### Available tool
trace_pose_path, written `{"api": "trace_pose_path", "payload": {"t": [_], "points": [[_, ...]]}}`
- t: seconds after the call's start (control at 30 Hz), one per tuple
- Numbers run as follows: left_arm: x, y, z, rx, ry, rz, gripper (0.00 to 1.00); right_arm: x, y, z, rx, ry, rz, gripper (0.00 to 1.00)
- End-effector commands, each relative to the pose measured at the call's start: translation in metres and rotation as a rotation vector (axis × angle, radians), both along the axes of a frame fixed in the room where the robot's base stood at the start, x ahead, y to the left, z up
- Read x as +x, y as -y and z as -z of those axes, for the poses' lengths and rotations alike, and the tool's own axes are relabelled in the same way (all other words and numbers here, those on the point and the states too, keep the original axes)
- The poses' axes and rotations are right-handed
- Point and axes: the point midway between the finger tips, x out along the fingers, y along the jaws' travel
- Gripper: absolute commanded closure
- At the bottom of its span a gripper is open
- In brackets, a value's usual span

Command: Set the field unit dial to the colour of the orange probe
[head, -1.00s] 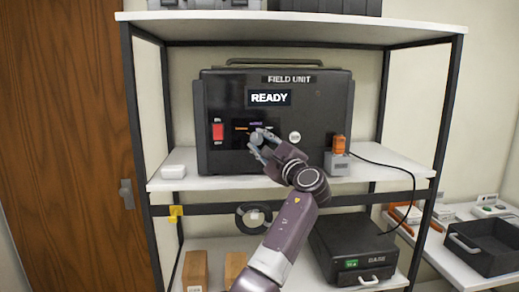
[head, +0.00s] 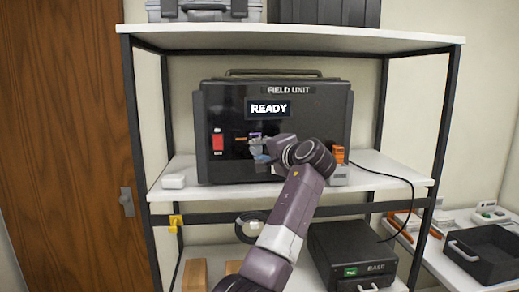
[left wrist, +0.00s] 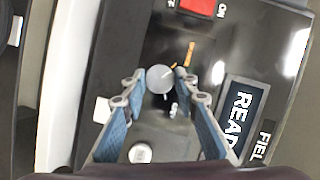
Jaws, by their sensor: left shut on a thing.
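The field unit (head: 225,165) is a black case on the middle shelf, with READY on its screen (head: 269,109). Its round grey dial (left wrist: 159,79) sits between the fingertips of my left gripper (left wrist: 158,82) in the left wrist view. My left gripper (head: 259,150) is shut on the dial; in the head view it largely hides it. A pale pointer line on the dial aims towards an orange label (left wrist: 190,53). That label also shows in the head view (head: 240,139). The orange probe (head: 338,154) stands in a grey holder (head: 338,176) at the unit's right. My right gripper is out of view.
A red switch (head: 217,142) is on the unit's left. A white round button (left wrist: 140,152) is close to one finger. A black BASE box (head: 350,245) stands below, with a cable running up. A small white box (head: 173,181) lies left of the unit.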

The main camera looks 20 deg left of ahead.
Motion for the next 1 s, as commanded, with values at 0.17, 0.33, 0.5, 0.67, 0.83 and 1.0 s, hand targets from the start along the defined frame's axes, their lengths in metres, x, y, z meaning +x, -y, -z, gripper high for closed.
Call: {"api": "trace_pose_path", "payload": {"t": [0.17,0.33,0.5,0.67,0.83,1.0], "points": [[0.0,0.0,0.0016,-0.081,0.042,0.0,0.97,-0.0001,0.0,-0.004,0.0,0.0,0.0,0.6],[-0.0003,-0.0004,0.0018,-0.123,0.068,-0.001,0.97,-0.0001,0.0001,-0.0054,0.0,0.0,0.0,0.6],[-0.0002,-0.0003,0.0024,-0.142,0.079,-0.001,0.97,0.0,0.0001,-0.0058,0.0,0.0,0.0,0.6],[-0.0001,-0.0003,0.0026,-0.145,0.08,0.0,0.97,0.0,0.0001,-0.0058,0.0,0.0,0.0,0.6],[-0.0002,-0.0003,0.0029,-0.145,0.08,0.0,0.97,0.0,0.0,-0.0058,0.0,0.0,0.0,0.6],[-0.0002,-0.0003,0.0024,-0.145,0.081,-0.001,0.6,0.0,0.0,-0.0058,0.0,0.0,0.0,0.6]]}}
